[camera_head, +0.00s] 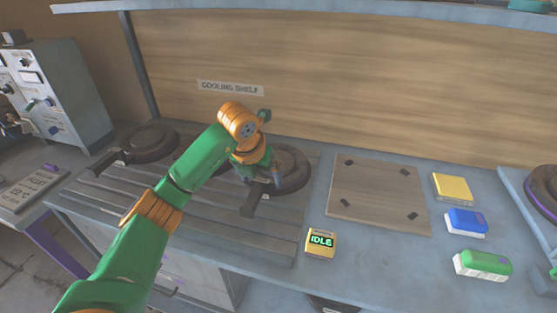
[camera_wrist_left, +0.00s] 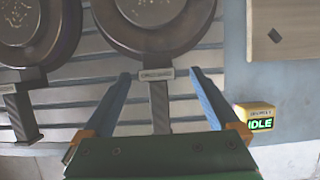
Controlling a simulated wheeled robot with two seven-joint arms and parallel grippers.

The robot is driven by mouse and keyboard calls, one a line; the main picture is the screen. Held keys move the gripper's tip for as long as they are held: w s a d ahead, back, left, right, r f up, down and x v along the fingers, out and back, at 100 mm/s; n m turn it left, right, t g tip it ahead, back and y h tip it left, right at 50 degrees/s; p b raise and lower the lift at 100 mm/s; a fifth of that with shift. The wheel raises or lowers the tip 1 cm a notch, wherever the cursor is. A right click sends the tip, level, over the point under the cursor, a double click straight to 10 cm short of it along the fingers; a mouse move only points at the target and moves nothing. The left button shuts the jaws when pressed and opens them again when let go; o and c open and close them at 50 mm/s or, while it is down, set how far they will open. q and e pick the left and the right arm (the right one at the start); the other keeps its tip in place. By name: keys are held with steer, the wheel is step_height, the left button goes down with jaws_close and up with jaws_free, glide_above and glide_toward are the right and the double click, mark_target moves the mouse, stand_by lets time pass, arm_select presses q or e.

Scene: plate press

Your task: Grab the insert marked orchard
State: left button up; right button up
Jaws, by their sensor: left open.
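Dark round inserts with long handles lie on the slatted cooling shelf. One insert (camera_head: 296,179) is at the shelf's right end, partly hidden by my left gripper (camera_head: 270,178). In the left wrist view, this insert (camera_wrist_left: 203,22) has a small label plate (camera_wrist_left: 157,74) where its handle starts, with lettering too blurred to read surely. My left gripper (camera_wrist_left: 160,76) is open, its two blue fingers on either side of the handle, apart from it. A second insert (camera_wrist_left: 62,45) lies to its left. Another insert (camera_head: 150,140) shows at the shelf's left end. My right gripper is not in view.
A yellow box (camera_head: 320,243) reading IDLE stands by the shelf's front right. A wooden board (camera_head: 380,195) lies to the right, then yellow (camera_head: 453,187), blue (camera_head: 466,222) and green (camera_head: 483,264) blocks. A grey control cabinet (camera_head: 60,95) stands at left.

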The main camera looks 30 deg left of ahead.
arm_select(q)
steer(key=shift+f, duration=0.45)
steer(key=x, duration=0.1)
steer(key=p+x, duration=0.1)
steer(key=x, duration=0.3)
steer(key=shift+s+a+f+p, duration=0.1)
steer(key=shift+s+a+p, duration=0.1)
steer(key=shift+s+p, duration=0.15)
steer(key=shift+w+f, duration=0.15)
steer(key=shift+w, duration=0.05)
steer(key=shift+s, duration=0.1)
steer(key=c, duration=0.9)
jaws_close()
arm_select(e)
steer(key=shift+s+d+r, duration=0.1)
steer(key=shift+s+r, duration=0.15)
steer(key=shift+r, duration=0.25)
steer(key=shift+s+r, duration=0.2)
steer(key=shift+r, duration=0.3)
